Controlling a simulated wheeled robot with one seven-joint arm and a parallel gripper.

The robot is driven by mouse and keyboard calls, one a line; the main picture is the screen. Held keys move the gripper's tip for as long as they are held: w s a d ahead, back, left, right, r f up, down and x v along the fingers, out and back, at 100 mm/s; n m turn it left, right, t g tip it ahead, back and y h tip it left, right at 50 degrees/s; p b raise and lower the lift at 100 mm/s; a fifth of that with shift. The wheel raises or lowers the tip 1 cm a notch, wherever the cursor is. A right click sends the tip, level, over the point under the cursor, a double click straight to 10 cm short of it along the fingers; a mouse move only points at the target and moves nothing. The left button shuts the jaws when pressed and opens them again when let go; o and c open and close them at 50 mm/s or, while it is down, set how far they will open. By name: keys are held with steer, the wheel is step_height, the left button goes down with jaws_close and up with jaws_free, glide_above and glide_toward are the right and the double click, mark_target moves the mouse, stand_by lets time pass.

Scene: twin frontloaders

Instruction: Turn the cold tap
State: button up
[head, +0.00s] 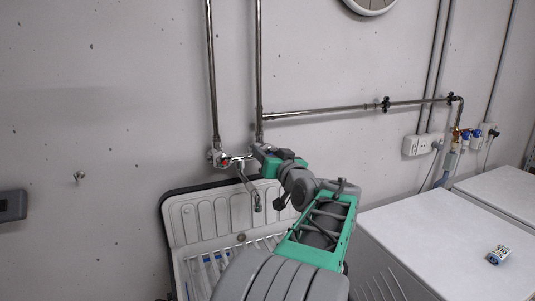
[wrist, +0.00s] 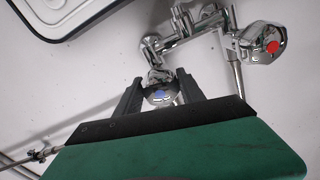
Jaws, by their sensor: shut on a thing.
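The cold tap (wrist: 161,97), a chrome knob with a blue mark, sits between the two dark fingers of my gripper (wrist: 159,82) in the wrist view. The fingers are shut on it from both sides. In the head view my gripper (head: 260,151) is at the right end of the wall mixer and hides the cold tap. The hot tap (wrist: 268,46), a chrome knob with a red mark, is at the upper right of the wrist view, and at the mixer's left end (head: 221,161) in the head view. The spout (head: 249,190) hangs down over the sink.
The white sink (head: 186,221) with a ribbed basin is below the mixer. Two vertical pipes (head: 212,75) run up the wall beside it. White front-loader machines (head: 436,238) stand at the right, with a small blue-and-white item (head: 498,255) on top.

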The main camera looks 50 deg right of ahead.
steer(key=shift+f+n+b, duration=0.15)
steer(key=shift+n+b, duration=0.15)
steer(key=shift+b, duration=0.45)
steer(key=shift+f+b, duration=0.1)
steer(key=shift+b, duration=0.4)
steer(key=n+b, duration=0.3)
steer(key=b, duration=0.3)
steer(key=shift+f, duration=0.2)
steer(key=n+b, duration=0.2)
steer(key=b, duration=0.2)
steer(key=shift+r+n, duration=0.1)
steer(key=shift+n, duration=0.2)
steer(key=n+b, duration=0.2)
steer(key=b, duration=0.1)
steer(key=shift+r, duration=0.2)
steer(key=shift+r+n, duration=0.15)
steer(key=shift+n, duration=0.35)
steer(key=o, duration=1.3)
